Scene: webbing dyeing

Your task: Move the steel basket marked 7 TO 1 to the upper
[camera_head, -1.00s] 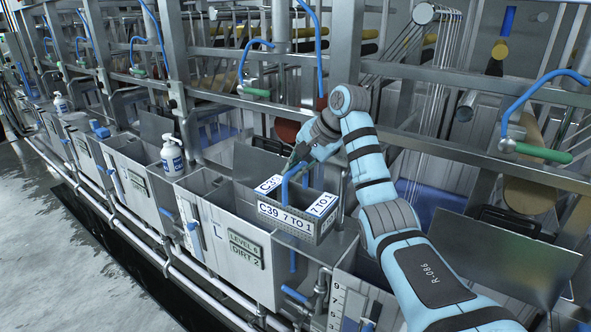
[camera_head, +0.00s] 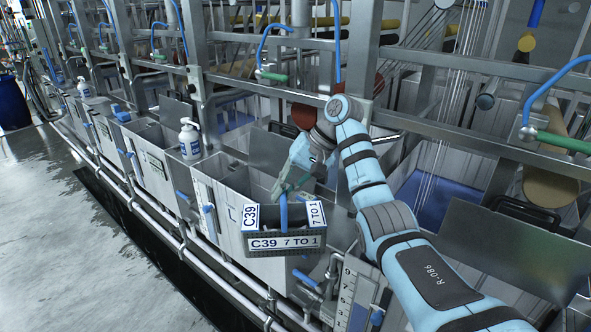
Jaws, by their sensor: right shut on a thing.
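The steel basket (camera_head: 285,226) carries white labels reading C39 and 7 TO 1 and has a blue handle. It hangs in front of the row of steel tanks, over a tank's front edge. My right gripper (camera_head: 288,190) is above it, shut on the basket's handle; the fingers are partly hidden by the gripper body. My right arm, light blue, comes in from the lower right. My left gripper is not in view.
An open steel tank (camera_head: 228,185) stands behind and left of the basket. A white pump bottle (camera_head: 189,139) stands on the tank edge farther left. Steel frame bars and blue hoses (camera_head: 265,45) cross behind. The grey floor (camera_head: 60,240) at left is clear.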

